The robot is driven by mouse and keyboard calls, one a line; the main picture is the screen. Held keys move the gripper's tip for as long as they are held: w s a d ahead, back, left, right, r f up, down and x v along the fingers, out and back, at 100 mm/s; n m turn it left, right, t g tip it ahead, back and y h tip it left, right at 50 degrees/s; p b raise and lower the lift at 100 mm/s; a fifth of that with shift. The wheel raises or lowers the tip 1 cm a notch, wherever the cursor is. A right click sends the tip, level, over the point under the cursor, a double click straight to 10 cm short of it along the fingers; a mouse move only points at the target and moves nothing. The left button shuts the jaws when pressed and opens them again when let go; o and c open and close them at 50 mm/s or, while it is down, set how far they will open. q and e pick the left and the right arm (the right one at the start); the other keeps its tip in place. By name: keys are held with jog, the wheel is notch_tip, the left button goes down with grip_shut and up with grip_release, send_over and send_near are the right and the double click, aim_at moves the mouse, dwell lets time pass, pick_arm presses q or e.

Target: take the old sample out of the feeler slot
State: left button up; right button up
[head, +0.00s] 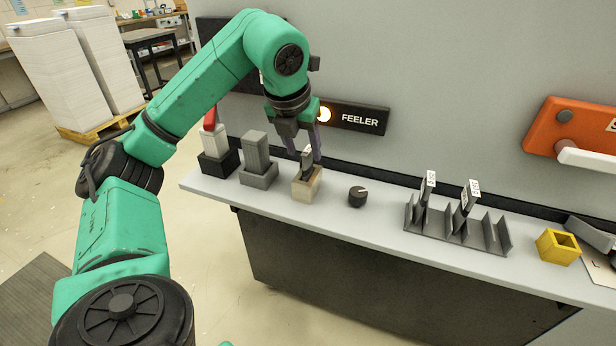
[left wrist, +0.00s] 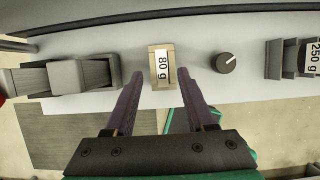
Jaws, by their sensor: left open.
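The feeler slot is a small beige block (head: 306,190) on the shelf below the lit FEELER sign (head: 358,118). A dark sample (head: 307,160) stands upright in it; in the left wrist view its white label (left wrist: 162,68) reads 80 g. My left gripper (head: 302,152) is above the block. In the left wrist view my left gripper (left wrist: 166,80) is open, with one purple finger on each side of the slot and nothing held. I cannot tell whether the fingers touch the sample. My right gripper is not in view.
A grey block on a base (head: 257,160) and a white block with a red top (head: 215,145) stand left of the slot. A black knob (head: 357,197) is close on its right. Further right are a grey rack (head: 455,232) with labelled samples and a yellow box (head: 557,247). A wall rises behind.

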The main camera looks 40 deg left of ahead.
pick_arm(q)
jog(key=x, duration=0.4)
jog(key=shift+d+f, duration=0.15)
jog(key=shift+w+f, duration=0.15)
grip_shut()
notch_tip(320, 180, up, 9)
jog(key=shift+f+p, duration=0.1)
jog(key=shift+p, duration=0.95)
notch_tip(320, 180, up, 11)
jog(key=p, duration=0.7)
